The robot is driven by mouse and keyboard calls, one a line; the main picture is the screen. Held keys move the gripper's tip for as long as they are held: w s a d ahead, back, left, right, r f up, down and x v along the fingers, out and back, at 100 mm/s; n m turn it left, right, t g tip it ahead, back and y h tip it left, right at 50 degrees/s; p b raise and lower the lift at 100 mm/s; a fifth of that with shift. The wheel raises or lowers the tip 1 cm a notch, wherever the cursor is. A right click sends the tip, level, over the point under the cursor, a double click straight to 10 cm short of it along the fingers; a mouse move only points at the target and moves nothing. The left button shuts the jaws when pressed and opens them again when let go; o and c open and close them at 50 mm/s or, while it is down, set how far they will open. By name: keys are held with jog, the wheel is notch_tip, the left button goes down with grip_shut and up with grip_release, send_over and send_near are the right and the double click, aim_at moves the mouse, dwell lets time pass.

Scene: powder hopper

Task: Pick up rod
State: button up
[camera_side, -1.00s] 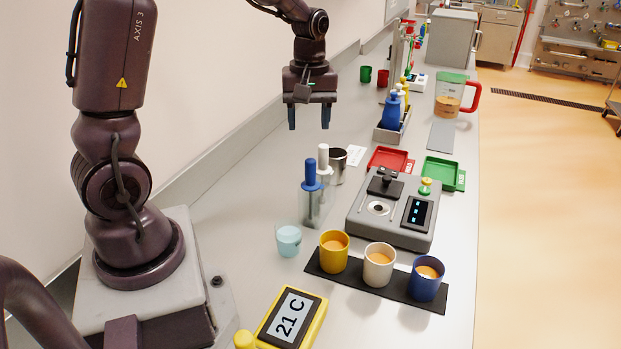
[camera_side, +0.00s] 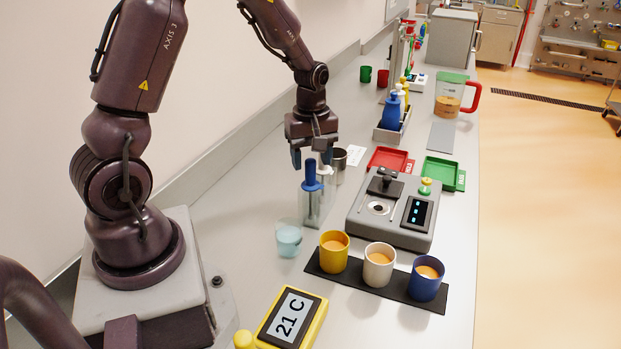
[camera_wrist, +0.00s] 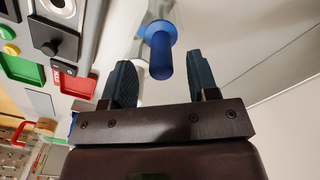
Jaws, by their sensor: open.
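A rod with a blue handle (camera_side: 310,173) stands upright in a clear holder (camera_side: 316,208) on the bench. A second rod with a white handle stands just behind it, mostly hidden by the blue handle and my gripper. My gripper (camera_side: 312,157) points down at the handles, open and empty. In the wrist view, the blue handle (camera_wrist: 160,55) shows between the two fingers of my gripper (camera_wrist: 158,70), with clear gaps on both sides. I cannot tell whether it is level with the fingertips.
A steel cup (camera_side: 340,165) stands close behind the rods. A light blue cup (camera_side: 288,239) is in front, and a grey balance (camera_side: 395,208) is to the right. Yellow, white and dark blue cups stand on a black mat (camera_side: 398,292). The bench left of the holder is clear.

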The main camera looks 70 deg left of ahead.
jog(key=shift+f, duration=1.6)
jog(key=shift+c, duration=0.5)
jog(key=c, duration=0.8)
jog(key=shift+r, duration=0.1)
notch_tip(320, 180, up, 30)
jog(key=shift+f, duration=0.2)
